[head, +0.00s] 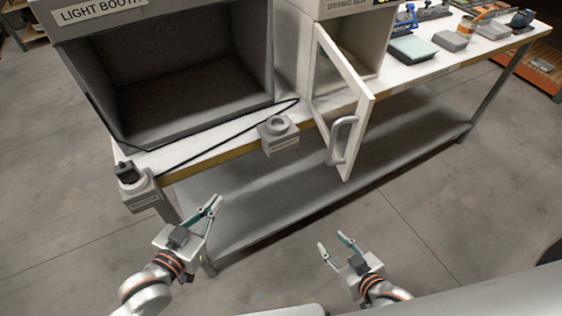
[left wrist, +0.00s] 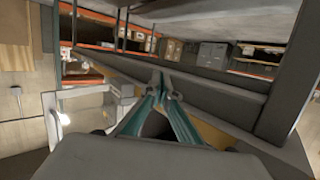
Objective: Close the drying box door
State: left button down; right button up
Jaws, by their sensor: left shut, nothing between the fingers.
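The drying box (head: 352,8) stands on the white bench, its label partly cut off at the top of the head view. Its white-framed glass door (head: 337,88) hangs open, swung out past the bench's front edge. A grey handle (head: 342,141) is on the door's outer side. My left gripper (head: 214,204) is shut and empty, below the bench edge and left of the door. Its teal fingers meet in the left wrist view (left wrist: 160,88). My right gripper (head: 332,243) is open and empty, low in front of the bench, below the handle and apart from it.
The light booth (head: 190,90) stands left of the drying box. Two small grey holders (head: 279,143) (head: 138,188) are at the bench's front edge, with a black cable near them. A lower shelf (head: 290,190) runs under the bench. Floor in front is clear.

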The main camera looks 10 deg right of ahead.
pick_arm(q)
jog(key=d+r+m+g+h+b, duration=0.1)
jog(key=d+r+m+h, duration=0.3)
jog(key=r, duration=0.3)
jog(key=d+r+m+g+h, duration=0.1)
jog(key=d+r+h, duration=0.2)
jog(key=d+r, duration=0.4)
jog(key=s+a+r+m+g+h+b, duration=0.2)
jog(key=s+r+m+g+h, duration=0.15)
jog(key=s+r+g, duration=0.3)
jog(key=p+x, duration=0.1)
jog(key=x, duration=1.3)
jog(key=shift+s+f+y, duration=0.2)
jog(key=shift+s+y, duration=0.05)
jog(key=shift+y, duration=0.1)
jog(key=shift+d, duration=0.15)
jog(key=shift+t+p, duration=0.25)
jog(key=shift+p, duration=0.05)
